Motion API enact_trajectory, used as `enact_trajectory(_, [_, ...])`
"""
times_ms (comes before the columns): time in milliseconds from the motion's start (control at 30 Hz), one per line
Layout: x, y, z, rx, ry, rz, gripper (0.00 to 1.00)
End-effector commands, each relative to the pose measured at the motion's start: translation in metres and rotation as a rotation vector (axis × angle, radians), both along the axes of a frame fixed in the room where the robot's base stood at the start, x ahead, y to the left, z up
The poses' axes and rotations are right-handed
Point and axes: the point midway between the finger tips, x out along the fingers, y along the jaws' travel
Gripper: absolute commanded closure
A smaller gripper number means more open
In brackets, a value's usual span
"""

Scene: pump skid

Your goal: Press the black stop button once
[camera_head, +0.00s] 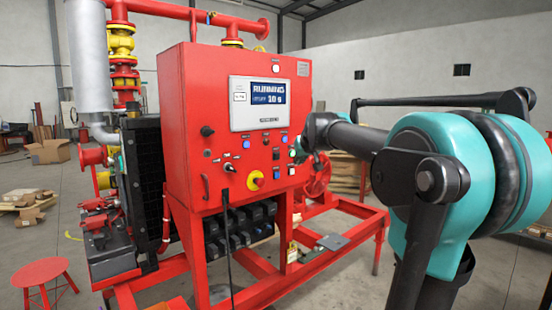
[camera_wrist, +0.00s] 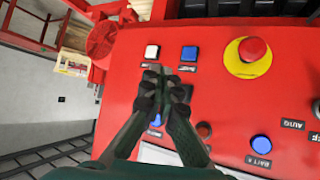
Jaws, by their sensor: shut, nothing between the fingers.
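The red control cabinet (camera_head: 187,100) stands upright, its display (camera_head: 261,103) reading RUNNING and 10 s. A small dark button (camera_head: 276,153), apparently the black stop button, shows on the lower right of its face in the head view. My gripper (camera_head: 297,152) is at the panel's right side, just right of that button. In the wrist view my gripper (camera_wrist: 163,79) has its fingertips together and empty, over the panel below a white button (camera_wrist: 151,52) and a blue button (camera_wrist: 188,54). The fingers hide the black button there. I cannot tell whether they touch the panel.
A red emergency stop on a yellow disc (camera_wrist: 250,52) sits beside the blue button. Another blue button (camera_wrist: 260,143) and a dark red one (camera_wrist: 204,130) are close by. The red skid frame (camera_head: 352,207) extends below right. A red stool (camera_head: 40,272) stands at front left.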

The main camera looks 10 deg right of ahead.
Motion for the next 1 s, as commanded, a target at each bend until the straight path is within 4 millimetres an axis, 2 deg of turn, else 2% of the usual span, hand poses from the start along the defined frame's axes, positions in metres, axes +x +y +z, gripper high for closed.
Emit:
enact_trajectory(267, [0.012,0.009,0.000,-0.001,0.000,0.002,1.00])
enact_trajectory(733, [0.059,0.043,0.000,0.000,0.000,0.001,1.00])
enact_trajectory(1000, [0.070,0.051,0.000,0.000,0.001,0.000,1.00])
